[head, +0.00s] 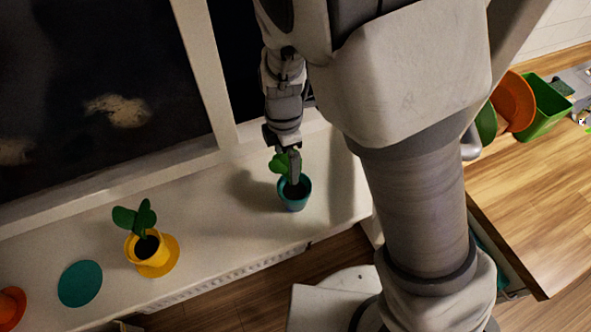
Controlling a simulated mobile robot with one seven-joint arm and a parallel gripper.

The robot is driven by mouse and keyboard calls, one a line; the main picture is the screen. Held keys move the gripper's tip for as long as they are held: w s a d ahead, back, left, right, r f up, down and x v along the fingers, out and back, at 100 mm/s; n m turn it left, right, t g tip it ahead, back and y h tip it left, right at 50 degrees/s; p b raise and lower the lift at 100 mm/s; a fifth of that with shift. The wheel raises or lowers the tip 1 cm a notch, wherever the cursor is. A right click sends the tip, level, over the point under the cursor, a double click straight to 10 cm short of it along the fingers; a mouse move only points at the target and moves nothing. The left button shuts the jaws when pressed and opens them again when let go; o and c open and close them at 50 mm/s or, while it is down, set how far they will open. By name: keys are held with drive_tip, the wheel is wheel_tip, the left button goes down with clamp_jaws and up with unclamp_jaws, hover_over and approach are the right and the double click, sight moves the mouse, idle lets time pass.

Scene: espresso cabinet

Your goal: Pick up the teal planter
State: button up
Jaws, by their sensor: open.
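The teal planter (293,201) stands upright on the white windowsill, with dark soil and a green plant (279,163) in it. My gripper (294,178) points down at the planter from above, with a finger beside the plant and over the pot's opening. The gripper is open. One finger and part of the plant overlap in the view, so I cannot tell whether the finger touches the rim. The far side of the pot is hidden.
A yellow planter (151,262) on a yellow saucer, a flat teal disc (80,284) and an orange pot (10,306) are on the sill (220,236) to the left. The window frame (204,70) rises behind. A wooden counter (535,195) with a green container (546,108) is at right.

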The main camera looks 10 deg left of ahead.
clamp_jaws()
idle(0.3)
drive_tip(key=shift+r, duration=0.2)
